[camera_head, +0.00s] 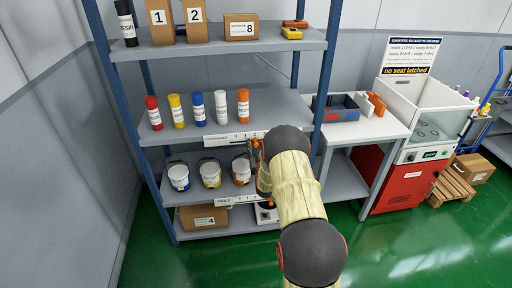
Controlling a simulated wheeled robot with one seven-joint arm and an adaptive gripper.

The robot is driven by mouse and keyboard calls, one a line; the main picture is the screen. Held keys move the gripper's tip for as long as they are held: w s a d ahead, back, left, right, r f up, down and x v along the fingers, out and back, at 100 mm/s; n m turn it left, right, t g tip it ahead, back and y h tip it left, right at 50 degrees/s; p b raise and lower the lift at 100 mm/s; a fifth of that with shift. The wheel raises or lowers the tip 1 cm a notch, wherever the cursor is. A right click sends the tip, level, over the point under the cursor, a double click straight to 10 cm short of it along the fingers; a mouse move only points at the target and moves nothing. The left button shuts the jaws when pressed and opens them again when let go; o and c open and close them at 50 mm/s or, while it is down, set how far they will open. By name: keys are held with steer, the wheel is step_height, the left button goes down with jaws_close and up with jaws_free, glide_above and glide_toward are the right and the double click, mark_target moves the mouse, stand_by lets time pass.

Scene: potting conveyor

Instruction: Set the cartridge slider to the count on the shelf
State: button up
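Several upright cartridges stand in a row on the middle shelf (200,138): red (153,113), yellow (176,111), blue (198,109), white (221,107) and orange (243,106). A white slider strip (228,138) with small marks runs along that shelf's front edge; its text and setting are too small to read. My gripper (254,150) is at the strip's right part, close to the shelf edge. My arm hides much of it and the strip's right end. Contact and finger opening cannot be made out.
Three tubs (179,177) stand on the shelf below, above another white strip (238,200). Boxes and a black bottle (126,24) stand on top. A white bench (352,129) with a dark tray and a red machine (398,178) stand right. Green floor is open in front.

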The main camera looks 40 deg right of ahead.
steer(key=c, duration=0.4)
jaws_close()
stand_by(0.5)
